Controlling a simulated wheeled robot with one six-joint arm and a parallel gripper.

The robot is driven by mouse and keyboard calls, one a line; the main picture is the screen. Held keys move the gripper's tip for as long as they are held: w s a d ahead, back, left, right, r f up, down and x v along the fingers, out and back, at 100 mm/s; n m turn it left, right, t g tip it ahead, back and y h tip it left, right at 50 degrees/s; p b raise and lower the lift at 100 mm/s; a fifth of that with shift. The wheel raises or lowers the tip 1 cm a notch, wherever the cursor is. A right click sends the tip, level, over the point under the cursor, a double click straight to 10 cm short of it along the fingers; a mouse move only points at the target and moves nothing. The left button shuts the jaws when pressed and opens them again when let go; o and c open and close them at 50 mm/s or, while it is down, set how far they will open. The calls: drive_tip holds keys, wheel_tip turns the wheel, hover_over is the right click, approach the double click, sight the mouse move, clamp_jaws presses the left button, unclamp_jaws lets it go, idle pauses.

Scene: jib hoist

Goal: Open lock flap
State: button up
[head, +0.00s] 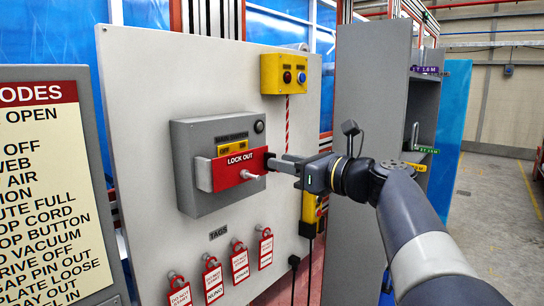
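The lock flap (234,165) is a red plate marked "LOCK OUT". It lies across the front of the grey switch box (193,150) on the light panel, below the yellow "OFF" and "ON" labels (232,149). A pale peg or knob (249,175) sticks out below the flap's lettering. My gripper (272,162) comes in from the right, with its fingertips at the flap's right end. Whether the tips touch the flap, and whether they are open or shut, I cannot tell. A pale block (204,175) shows at the flap's left end.
Several red and white tags (240,264) hang below the box. A yellow box with red and blue buttons (284,74) is above right, with a striped cord below it. A grey cabinet (368,110) stands behind my arm. A sign board (55,190) fills the left edge.

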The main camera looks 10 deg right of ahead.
drive_tip(key=shift+x, duration=1.35)
drive_tip(key=shift+c, duration=0.2)
clamp_jaws()
